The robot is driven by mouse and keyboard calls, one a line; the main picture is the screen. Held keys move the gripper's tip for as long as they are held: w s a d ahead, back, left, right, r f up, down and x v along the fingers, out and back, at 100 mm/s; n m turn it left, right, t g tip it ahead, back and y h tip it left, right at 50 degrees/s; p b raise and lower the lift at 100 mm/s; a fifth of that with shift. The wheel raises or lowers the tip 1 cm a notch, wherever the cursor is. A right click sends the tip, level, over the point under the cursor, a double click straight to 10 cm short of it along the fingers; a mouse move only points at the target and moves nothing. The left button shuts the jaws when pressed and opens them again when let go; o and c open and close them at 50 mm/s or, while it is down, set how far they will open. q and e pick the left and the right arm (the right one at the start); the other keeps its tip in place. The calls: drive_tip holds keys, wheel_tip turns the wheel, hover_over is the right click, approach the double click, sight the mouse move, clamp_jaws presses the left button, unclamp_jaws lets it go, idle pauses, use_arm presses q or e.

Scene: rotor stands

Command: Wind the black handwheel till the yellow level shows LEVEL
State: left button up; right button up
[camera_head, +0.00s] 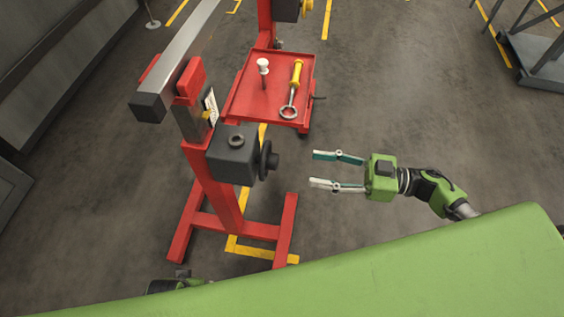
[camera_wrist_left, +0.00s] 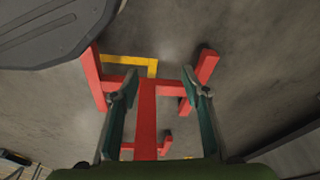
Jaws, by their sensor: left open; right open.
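The black handwheel (camera_head: 268,160) sits on the right side of a dark gearbox (camera_head: 233,154) on the red stand (camera_head: 222,196). A small yellow level indicator (camera_head: 207,114) shows by a white plate on the stand's upright; its reading is too small to tell. My right gripper (camera_head: 325,170) is open and empty, to the right of the handwheel and apart from it, fingers pointing at it. My left gripper (camera_wrist_left: 158,105) is open in the left wrist view, with the red stand's base (camera_wrist_left: 146,110) beyond its fingers. In the head view only a bit of the left arm shows at the bottom.
A red tray (camera_head: 265,95) behind the stand holds a yellow-handled wrench (camera_head: 294,88) and a white-headed tool (camera_head: 263,70). A grey beam (camera_head: 183,45) lies across the stand's top. Bare floor lies right of the tray, around my right arm. Grey steps (camera_head: 535,60) stand far right.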

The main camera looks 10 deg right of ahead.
sight(278, 163)
drive_tip(key=x, duration=1)
drive_tip(key=shift+c, duration=0.3)
drive_tip(key=c, duration=1)
